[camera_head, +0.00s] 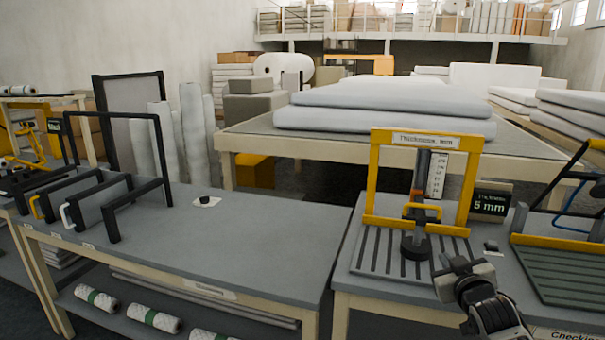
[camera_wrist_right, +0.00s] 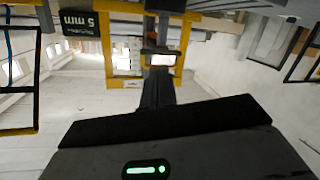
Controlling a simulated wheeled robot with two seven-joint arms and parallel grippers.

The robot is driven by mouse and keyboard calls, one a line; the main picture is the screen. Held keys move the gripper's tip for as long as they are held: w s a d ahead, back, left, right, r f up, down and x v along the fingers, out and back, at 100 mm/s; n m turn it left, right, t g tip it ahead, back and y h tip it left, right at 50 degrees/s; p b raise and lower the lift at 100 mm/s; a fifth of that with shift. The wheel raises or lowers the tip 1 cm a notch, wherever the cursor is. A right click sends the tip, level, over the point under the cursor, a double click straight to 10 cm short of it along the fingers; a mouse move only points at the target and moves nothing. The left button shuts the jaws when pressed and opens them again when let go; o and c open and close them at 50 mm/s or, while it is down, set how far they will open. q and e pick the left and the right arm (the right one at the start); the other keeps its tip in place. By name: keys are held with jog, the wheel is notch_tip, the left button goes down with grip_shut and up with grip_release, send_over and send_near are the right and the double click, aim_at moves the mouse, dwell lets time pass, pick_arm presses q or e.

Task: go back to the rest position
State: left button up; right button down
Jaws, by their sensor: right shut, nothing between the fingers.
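My right gripper (camera_head: 462,272) is at the lower right of the head view, over the front of the right-hand table. It is shut and empty. It is in front of the yellow thickness gauge (camera_head: 374,190), to the right of the gauge's dark foot and apart from it. In the right wrist view, the gauge frame (camera_wrist_right: 108,52) shows upside down beyond my dark gripper body (camera_wrist_right: 165,140). My left gripper is not in view.
The right table holds a slatted plate (camera_head: 367,248), a "5 mm" sign (camera_head: 490,205) and a green ribbed board (camera_head: 560,272). The left table (camera_head: 245,235) is mostly bare, with black frames (camera_head: 110,208) at its left. White rolls (camera_head: 155,318) lie on the shelf below.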

jog(key=s+a+f+g+y, duration=0.1)
jog(key=s+a+f, duration=0.3)
jog(key=s+f, duration=0.3)
jog(key=s+a+f+g+y, duration=0.1)
jog(key=s+a+f+g, duration=0.1)
jog(key=s+a+f, duration=0.45)
jog(key=s+a+f+g, duration=0.1)
jog(key=s+a+f, duration=0.1)
jog(key=s, duration=0.5)
jog(key=s+a+f+g+y, duration=0.1)
jog(key=s+a+f, duration=0.1)
jog(key=s, duration=0.5)
jog(key=s+a+f+g+y, duration=0.1)
jog(key=s+a+f, duration=0.1)
jog(key=s, duration=0.5)
jog(key=shift+s+f, duration=0.35)
jog(key=shift+f, duration=0.45)
